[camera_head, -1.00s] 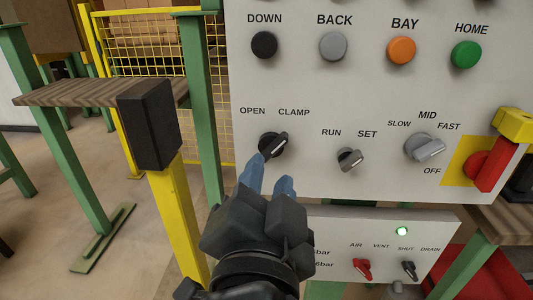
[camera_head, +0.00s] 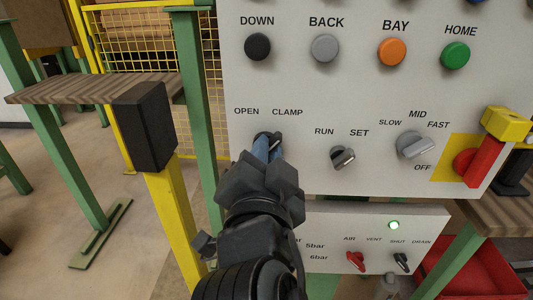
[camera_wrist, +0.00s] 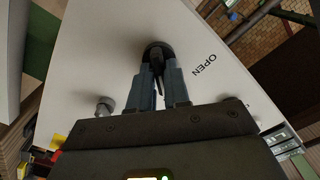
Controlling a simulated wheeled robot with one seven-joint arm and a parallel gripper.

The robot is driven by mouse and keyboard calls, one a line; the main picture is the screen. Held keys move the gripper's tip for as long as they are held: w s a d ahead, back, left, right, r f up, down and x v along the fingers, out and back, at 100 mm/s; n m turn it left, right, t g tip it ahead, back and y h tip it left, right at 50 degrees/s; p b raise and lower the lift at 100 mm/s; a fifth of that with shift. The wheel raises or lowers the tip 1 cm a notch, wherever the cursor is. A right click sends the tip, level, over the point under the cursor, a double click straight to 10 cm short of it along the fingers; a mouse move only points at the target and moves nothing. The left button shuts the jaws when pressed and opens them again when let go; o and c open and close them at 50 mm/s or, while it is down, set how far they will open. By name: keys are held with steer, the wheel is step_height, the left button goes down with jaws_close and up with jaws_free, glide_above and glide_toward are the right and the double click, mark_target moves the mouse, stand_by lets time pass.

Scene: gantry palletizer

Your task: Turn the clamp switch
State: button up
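The clamp switch (camera_head: 274,138) is a black rotary knob on the white panel, under the labels OPEN and CLAMP. Its raised handle leans toward the CLAMP side in the head view. My gripper (camera_head: 267,150) is at the switch, with its blue fingers partly covering the lower part of the knob. In the wrist view, the switch handle (camera_wrist: 158,62) stands between the two fingertips of my gripper (camera_wrist: 159,72), one on each side. The fingers are close to the handle, but whether they press on it cannot be told.
The RUN/SET switch (camera_head: 343,157) is to the right on the same panel. Further right are the grey speed knob (camera_head: 415,145) and a red handle (camera_head: 478,165). Below is a smaller panel with a red air valve (camera_head: 356,260). A black box on a yellow post (camera_head: 145,125) stands at left.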

jaws_close()
steer(key=shift+n, duration=0.3)
steer(key=shift+a+n+p, duration=0.2)
steer(key=shift+n+p, duration=0.95)
steer(key=shift+n, duration=2.65)
steer(key=shift+a+n+p, duration=0.2)
steer(key=shift+n+p, duration=0.9)
steer(key=shift+n, duration=2.7)
steer(key=shift+o, duration=2.3)
jaws_free()
